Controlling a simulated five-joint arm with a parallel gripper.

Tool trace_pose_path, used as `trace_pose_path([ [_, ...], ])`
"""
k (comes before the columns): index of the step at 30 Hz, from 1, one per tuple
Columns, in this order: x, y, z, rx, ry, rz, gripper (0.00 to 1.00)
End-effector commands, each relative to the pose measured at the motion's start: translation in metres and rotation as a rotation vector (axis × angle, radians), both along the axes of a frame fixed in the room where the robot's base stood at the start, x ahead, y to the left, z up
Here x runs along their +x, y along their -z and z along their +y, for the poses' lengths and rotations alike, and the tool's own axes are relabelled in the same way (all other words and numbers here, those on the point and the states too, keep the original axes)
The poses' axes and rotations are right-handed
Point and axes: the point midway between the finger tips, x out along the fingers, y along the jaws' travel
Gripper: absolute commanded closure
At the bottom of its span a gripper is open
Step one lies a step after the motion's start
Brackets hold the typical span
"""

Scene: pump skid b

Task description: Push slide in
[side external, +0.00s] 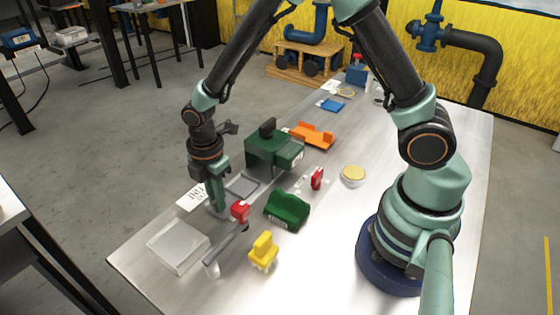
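A dark green box-shaped unit (266,150) with a black handle on top stands near the middle of the metal table. A lower green block with a pale label (293,157) shows at its right side. I cannot tell for certain which part is the slide. My gripper (217,203) points straight down to the left of the green unit, close to the table and apart from the unit. Its fingers overlap in this view, so I cannot tell whether they are open or shut. Nothing is clearly seen between them.
A flat grey plate (243,187) lies between my gripper and the unit. A red-headed lever (240,212), green block (287,210), yellow piece (263,252) and clear box (178,247) are near the front. An orange bracket (313,136) and round yellow-topped dish (353,175) lie beyond.

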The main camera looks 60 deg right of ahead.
Motion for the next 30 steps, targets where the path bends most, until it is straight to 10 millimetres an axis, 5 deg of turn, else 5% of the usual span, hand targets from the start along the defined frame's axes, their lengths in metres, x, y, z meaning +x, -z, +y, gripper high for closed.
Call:
trace_pose_path([
  [30, 0.001, -0.001, -0.048, 0.000, 0.002, -0.002, 1.00],
])
